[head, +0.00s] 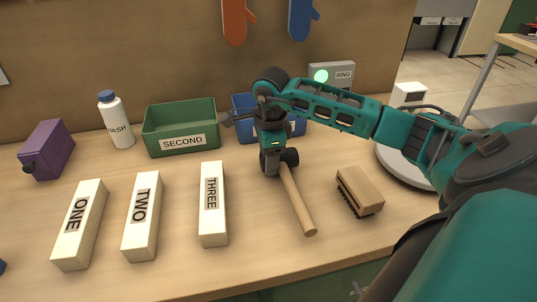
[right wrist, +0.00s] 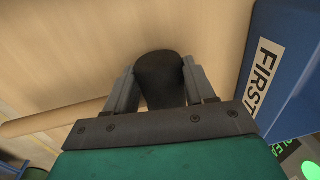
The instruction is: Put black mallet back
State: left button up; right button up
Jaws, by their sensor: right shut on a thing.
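The black mallet has a dark head and a pale wooden handle (head: 298,205). In the head view the handle slants toward the front of the table. My right gripper (head: 277,162) points down behind it and is shut on the mallet's head. In the right wrist view the dark mallet head (right wrist: 160,75) sits between the two fingers of the right gripper (right wrist: 160,90), and the handle (right wrist: 50,117) runs out to the left. I cannot tell whether the mallet touches the table. My left gripper is not in view.
White blocks ONE (head: 80,225), TWO (head: 142,217) and THREE (head: 212,205) stand left of the mallet. The green SECOND bin (head: 180,120) and blue bin (head: 242,103), labelled FIRST in the wrist view (right wrist: 290,85), are behind. A brush (head: 360,190) lies right.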

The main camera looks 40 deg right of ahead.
jog(key=shift+f+b, duration=0.45)
jog(key=shift+f, duration=0.15)
jog(key=o, duration=1.4)
jog(key=r, duration=0.8)
jog(key=s+r, duration=0.1)
jog(key=r, duration=0.3)
jog(key=shift+s+a+r+p, duration=0.1)
jog(key=shift+a+r+p, duration=0.2)
jog(key=shift+r+p, duration=0.1)
